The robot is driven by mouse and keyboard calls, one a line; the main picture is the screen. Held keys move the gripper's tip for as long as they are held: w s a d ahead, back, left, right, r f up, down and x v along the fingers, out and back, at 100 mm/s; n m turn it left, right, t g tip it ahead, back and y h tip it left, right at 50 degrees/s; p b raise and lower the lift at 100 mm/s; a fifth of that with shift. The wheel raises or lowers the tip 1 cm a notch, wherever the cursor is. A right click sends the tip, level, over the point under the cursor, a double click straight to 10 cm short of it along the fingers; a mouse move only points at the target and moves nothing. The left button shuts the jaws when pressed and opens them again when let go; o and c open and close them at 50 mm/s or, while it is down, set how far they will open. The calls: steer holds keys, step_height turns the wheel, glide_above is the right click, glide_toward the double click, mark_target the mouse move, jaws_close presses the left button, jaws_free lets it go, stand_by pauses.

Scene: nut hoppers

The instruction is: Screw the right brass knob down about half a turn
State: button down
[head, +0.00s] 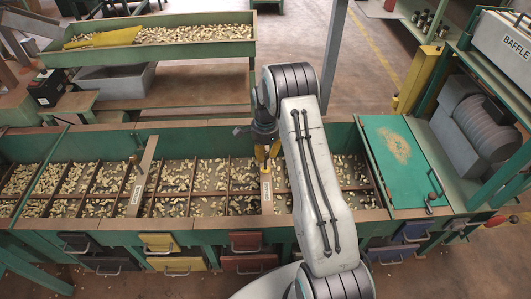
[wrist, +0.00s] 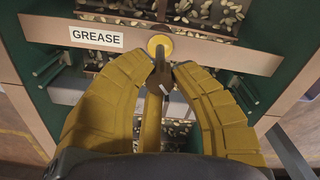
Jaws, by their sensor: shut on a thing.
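The right brass knob (wrist: 160,46) stands on a pale wooden crossbar (wrist: 220,54) in the wrist view, its round yellow base showing just beyond my fingertips. A darker stem and handle run back between the fingers. My gripper (wrist: 162,68) has its two yellow padded fingers closed in on the knob from both sides. In the head view my gripper (head: 265,158) points down at the right crossbar (head: 267,193), and its fingers mostly hide the knob. The left brass knob (head: 137,162) stands free on the left crossbar (head: 140,183).
A GREASE label (wrist: 97,36) is on the crossbar. The long green hopper (head: 70,150) holds nuts in divided compartments. A green lid (head: 395,170) with a handle lies at its right end. Coloured drawers (head: 159,242) line the front. A tray of nuts (head: 160,46) stands behind.

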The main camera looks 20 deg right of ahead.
mark_target(265, 153)
steer(key=m, duration=0.4)
steer(key=shift+s+a+f, duration=0.1)
steer(key=shift+s+f, duration=0.05)
steer(key=shift+s, duration=0.05)
steer(key=shift+m, duration=2)
steer(key=c, duration=1)
jaws_free()
steer(key=shift+w, duration=0.15)
step_height(265, 153, up, 10)
steer(key=shift+w+r, duration=0.1)
steer(key=shift+r, duration=1)
